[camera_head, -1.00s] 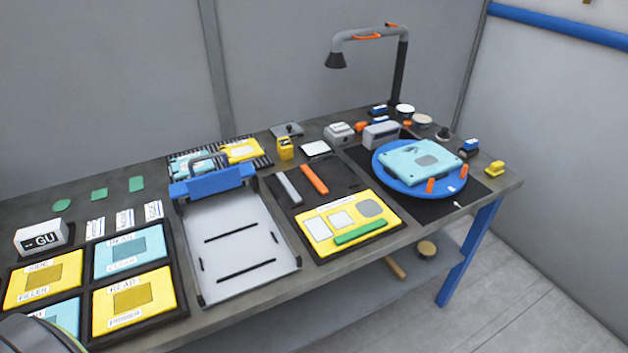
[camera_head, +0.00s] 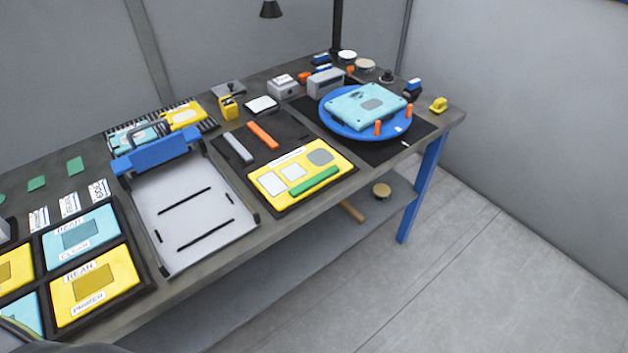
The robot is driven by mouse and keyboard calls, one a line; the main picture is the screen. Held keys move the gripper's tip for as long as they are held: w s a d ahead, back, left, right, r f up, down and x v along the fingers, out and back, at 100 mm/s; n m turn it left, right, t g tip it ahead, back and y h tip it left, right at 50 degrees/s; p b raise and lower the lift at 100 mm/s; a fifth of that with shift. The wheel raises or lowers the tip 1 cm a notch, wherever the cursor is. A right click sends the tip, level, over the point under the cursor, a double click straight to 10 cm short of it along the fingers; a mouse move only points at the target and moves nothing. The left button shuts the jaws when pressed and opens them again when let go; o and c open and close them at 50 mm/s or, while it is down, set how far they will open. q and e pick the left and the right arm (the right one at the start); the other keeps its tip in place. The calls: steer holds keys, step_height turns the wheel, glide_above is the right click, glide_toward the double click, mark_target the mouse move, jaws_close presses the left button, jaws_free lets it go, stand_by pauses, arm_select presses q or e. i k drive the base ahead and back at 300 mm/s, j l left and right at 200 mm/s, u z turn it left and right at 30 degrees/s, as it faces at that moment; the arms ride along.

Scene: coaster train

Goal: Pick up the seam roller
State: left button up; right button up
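I cannot tell for sure which thing is the seam roller. On the lower shelf, a wooden handle (camera_head: 352,211) sticks out from under the bench edge; its other end is hidden. A small yellow item (camera_head: 438,105) stands at the right end of the bench. Neither of my grippers is in view.
The bench (camera_head: 130,318) carries a white sliding frame with a blue clamp (camera_head: 158,151), a blue turntable (camera_head: 340,122) holding a light-blue part, and labelled panels at left. A round tin (camera_head: 381,190) stands on the lower shelf. The floor (camera_head: 480,260) at right is clear.

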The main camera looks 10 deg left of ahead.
mark_target(413, 88)
steer(key=u, duration=0.55)
steer(key=i+l+u, duration=0.3)
steer(key=l+u, duration=0.25)
steer(key=l, duration=0.25)
steer(key=i+l+u, duration=0.3)
steer(key=l, duration=0.2)
steer(key=l+u, duration=0.25)
steer(key=l, duration=0.2)
